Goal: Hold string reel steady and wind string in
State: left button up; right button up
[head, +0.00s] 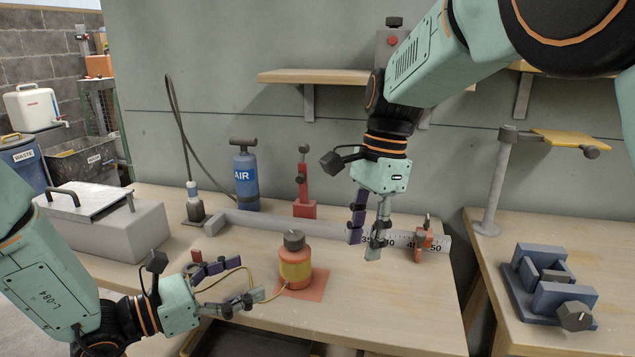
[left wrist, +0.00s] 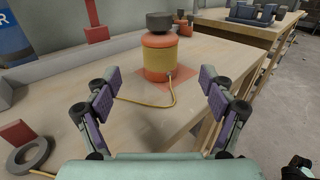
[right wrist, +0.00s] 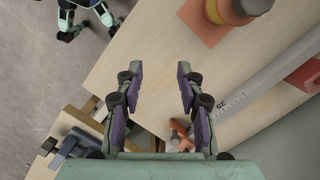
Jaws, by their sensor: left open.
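The string reel (head: 296,268) is an orange and yellow drum with a dark grey knob (head: 293,240) on top, upright on an orange mat (head: 303,287). It also shows ahead in the left wrist view (left wrist: 158,58). The tan string (left wrist: 150,104) leaves its lower side, bends and lies slack on the bench towards my left gripper. My left gripper (head: 252,278) is open at bench height, just left of the reel, with nothing gripped. My right gripper (head: 366,246) points down, open and empty, right of the reel and apart from it. In the right wrist view the reel (right wrist: 230,12) is partly cut off.
A long grey rule (head: 290,227) lies behind the reel, with an orange clamp (head: 425,240) at its right. A grey ring (left wrist: 30,155) and red block (left wrist: 18,132) are near my left gripper. A blue vise (head: 552,280) stands on the right bench. The front right bench is clear.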

aim_at(281, 263)
pick_arm(q)
jog(key=shift+x, duration=3.95)
pick_arm(e)
jog(key=w+a+r+m+t+y, duration=0.1)
jog(key=w+a+r+m+y, duration=0.1)
jog(key=w+a+r+m, duration=0.2)
jog(key=shift+w+a+r+m+t, duration=0.4)
jog(key=shift+a+r+m, duration=1.1)
jog(key=shift+a+r, duration=0.2)
